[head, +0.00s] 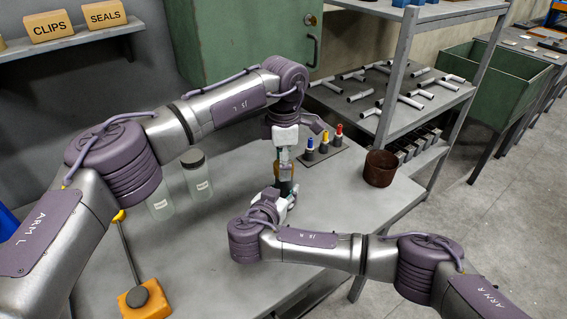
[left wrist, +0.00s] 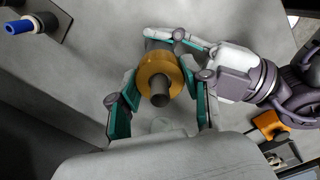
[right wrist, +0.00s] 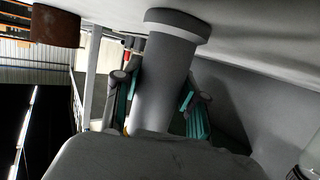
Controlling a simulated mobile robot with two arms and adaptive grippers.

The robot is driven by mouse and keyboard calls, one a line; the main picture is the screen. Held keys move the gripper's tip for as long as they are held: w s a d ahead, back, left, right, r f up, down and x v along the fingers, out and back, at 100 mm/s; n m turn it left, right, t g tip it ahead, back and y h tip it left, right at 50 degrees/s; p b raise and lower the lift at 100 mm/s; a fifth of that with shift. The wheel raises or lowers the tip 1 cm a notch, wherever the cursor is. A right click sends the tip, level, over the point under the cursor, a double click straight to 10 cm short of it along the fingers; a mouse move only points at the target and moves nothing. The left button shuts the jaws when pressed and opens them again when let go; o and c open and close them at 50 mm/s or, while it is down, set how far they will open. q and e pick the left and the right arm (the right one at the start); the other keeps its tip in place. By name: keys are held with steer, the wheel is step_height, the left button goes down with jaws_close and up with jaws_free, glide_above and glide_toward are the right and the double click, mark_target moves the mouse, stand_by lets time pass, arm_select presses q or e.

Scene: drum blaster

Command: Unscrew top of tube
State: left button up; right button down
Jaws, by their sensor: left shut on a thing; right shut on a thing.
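A grey tube (right wrist: 160,75) with a wide flange at one end stands upright over the workbench (head: 245,225). Its brass-coloured top (left wrist: 158,70), with a dark stub in its middle, shows between the teal fingers of my left gripper (left wrist: 163,92). In the head view my left gripper (head: 284,158) comes down from above and is shut on the top. My right gripper (head: 287,190) is just below, shut on the tube's body; its fingers flank the tube in the right wrist view. Whether the flange touches the bench is unclear. My grippers hide most of the tube in the head view.
A holder with blue, yellow and red-tipped pegs (head: 323,147) is right of my left gripper. A brown pot (head: 380,168) stands near the bench's right edge. Two lidded jars (head: 197,175) and an orange-based tool (head: 145,299) are at left. A rack (head: 385,85) holds pipe pieces.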

arm_select(q)
steer(key=n, duration=0.4)
steer(key=shift+n, duration=0.3)
steer(key=n, duration=0.4)
steer(key=shift+r, duration=0.1)
steer(key=n, duration=1.1)
steer(key=shift+n, duration=0.3)
steer(key=n, duration=0.8)
steer(key=shift+w+n, duration=0.1)
steer(key=shift+n, duration=0.2)
steer(key=n, duration=0.4)
steer(key=shift+r, duration=0.2)
